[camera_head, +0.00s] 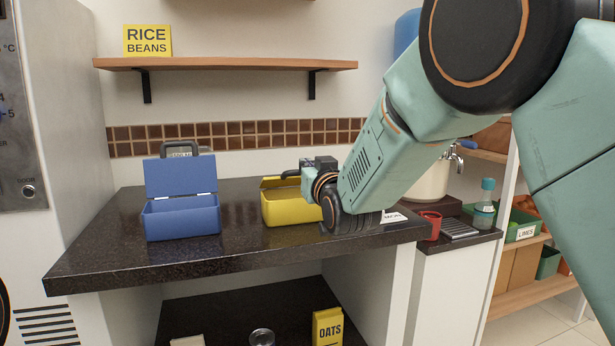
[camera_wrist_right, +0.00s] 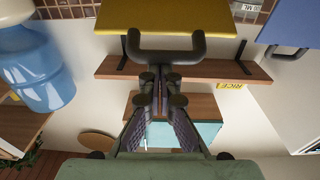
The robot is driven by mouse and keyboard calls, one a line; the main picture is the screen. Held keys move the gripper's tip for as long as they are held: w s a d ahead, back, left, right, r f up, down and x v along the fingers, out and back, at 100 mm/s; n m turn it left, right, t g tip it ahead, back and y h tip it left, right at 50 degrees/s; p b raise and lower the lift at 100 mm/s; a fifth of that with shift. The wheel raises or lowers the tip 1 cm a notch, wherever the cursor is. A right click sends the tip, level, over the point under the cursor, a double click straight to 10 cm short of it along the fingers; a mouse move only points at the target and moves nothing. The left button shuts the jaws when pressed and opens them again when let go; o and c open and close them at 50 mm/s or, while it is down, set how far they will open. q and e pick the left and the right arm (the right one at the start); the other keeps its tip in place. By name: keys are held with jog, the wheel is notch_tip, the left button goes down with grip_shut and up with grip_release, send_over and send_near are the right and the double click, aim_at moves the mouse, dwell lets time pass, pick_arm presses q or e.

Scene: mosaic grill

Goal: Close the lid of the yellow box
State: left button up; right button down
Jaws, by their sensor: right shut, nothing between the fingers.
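The yellow box (camera_head: 285,209) sits on the dark counter, right of the blue box. Its lid (camera_head: 271,183) shows as a narrow yellow strip above the box and looks partly lowered, not flush with the rim. My right arm hides the box's right side. My right gripper (camera_head: 292,174) is shut and empty, at the lid's upper side. In the right wrist view, the yellow lid (camera_wrist_right: 180,18) with its dark handle (camera_wrist_right: 165,55) fills the top. The gripper's fingertips (camera_wrist_right: 160,78) are together close to the handle; contact cannot be told. My left gripper is not in view.
A blue box (camera_head: 182,218) with its lid raised stands at left on the counter (camera_head: 120,258). A wooden shelf (camera_head: 225,64) hangs above. A red cup (camera_head: 431,225) and a bottle (camera_head: 484,205) stand at right. The counter between the boxes is clear.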

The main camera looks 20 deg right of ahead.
jog(key=shift+t, duration=0.5)
jog(key=f+b, duration=0.1)
jog(key=f, duration=0.1)
jog(key=s+f+b, duration=0.1)
jog(key=f, duration=0.1)
jog(key=s+f+b, duration=0.1)
jog(key=f+b, duration=0.1)
jog(key=shift+s+f, duration=0.25)
jog(key=shift+f, duration=0.25)
